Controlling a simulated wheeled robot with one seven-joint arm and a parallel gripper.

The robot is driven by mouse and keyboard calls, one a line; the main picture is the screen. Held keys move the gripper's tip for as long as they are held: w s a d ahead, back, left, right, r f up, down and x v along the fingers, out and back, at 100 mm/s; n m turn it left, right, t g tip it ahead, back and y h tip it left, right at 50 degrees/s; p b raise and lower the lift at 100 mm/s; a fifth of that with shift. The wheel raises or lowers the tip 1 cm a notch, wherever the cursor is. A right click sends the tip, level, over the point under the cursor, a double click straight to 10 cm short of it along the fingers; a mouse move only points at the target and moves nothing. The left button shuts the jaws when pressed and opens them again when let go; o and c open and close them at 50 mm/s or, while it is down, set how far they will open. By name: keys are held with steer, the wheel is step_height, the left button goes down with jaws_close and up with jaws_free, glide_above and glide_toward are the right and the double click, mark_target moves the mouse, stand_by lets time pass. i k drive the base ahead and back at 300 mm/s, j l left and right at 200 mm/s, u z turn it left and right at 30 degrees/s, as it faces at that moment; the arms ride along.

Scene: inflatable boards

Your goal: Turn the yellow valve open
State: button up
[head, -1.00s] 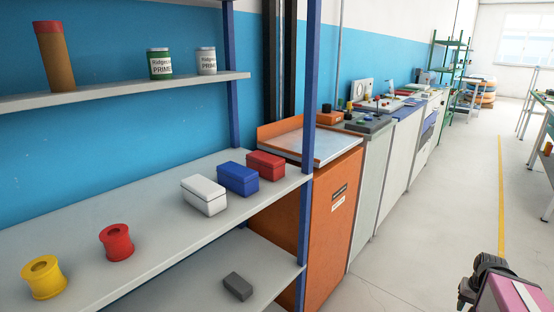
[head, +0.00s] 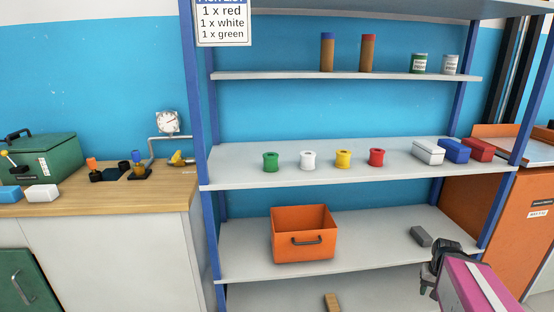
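A small yellow valve handle (head: 178,158) shows at the right end of the wooden workbench top (head: 110,190), close to the blue shelf post. A grey pipe (head: 152,146) and a round white pressure gauge (head: 167,122) are beside it. The handle is small at this distance, and I cannot tell its exact angle. A dark end piece of my arm, seemingly my gripper (head: 440,266), shows at the lower right by a pink arm part, far from the valve. Its fingers are not clear, and I see nothing held.
The shelf unit (head: 330,180) stands right of the bench, with coloured spools, boxes, cans and an orange bin (head: 303,235). A green case (head: 40,158), blue and white boxes and dark fittings with orange and blue tops (head: 138,166) are on the bench.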

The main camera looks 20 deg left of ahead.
mark_target(178, 155)
steer(key=k+j+u, duration=0.1)
steer(key=j+u, duration=1.4)
steer(key=j, duration=0.2)
steer(key=i+j, duration=0.25)
steer(key=k+l, duration=0.4)
steer(key=i+j+z, duration=0.15)
steer(key=z, duration=0.2)
steer(key=k+j, duration=0.2)
steer(key=l+u, duration=0.1)
steer(key=i+z, duration=0.15)
steer(key=i+l, duration=0.05)
